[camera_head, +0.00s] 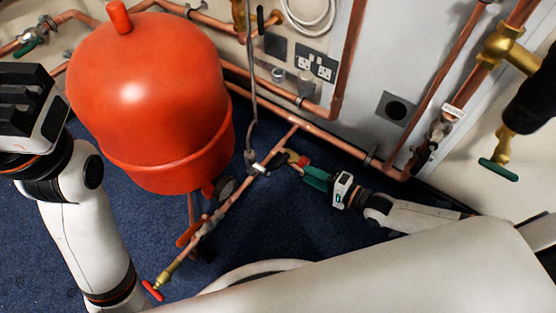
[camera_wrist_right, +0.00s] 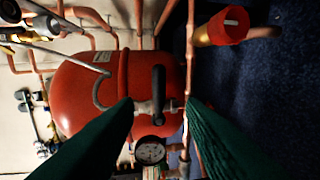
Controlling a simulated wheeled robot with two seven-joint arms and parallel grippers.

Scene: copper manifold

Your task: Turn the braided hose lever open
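The braided hose (camera_head: 251,95) hangs down the wall in the head view and meets a valve on the copper pipe. In the right wrist view the grey hose (camera_wrist_right: 98,92) curves to a valve with a black lever (camera_wrist_right: 158,84). The lever stands along the pipe's direction in that picture. My right gripper (camera_head: 306,172) has green fingers and is near the pipe. In its wrist view the gripper (camera_wrist_right: 161,104) is open, with the lever between its fingertips in the picture; contact cannot be told. My left gripper (camera_head: 28,98) is at the far left, away from the valve, its opening unclear.
A large red tank (camera_head: 150,100) stands left of the valve. A pressure gauge (camera_wrist_right: 150,150) sits close by the valve. A red cap (camera_wrist_right: 228,25) is beside the pipe. A copper pipe (camera_head: 240,205) slants across open blue carpet (camera_head: 90,230).

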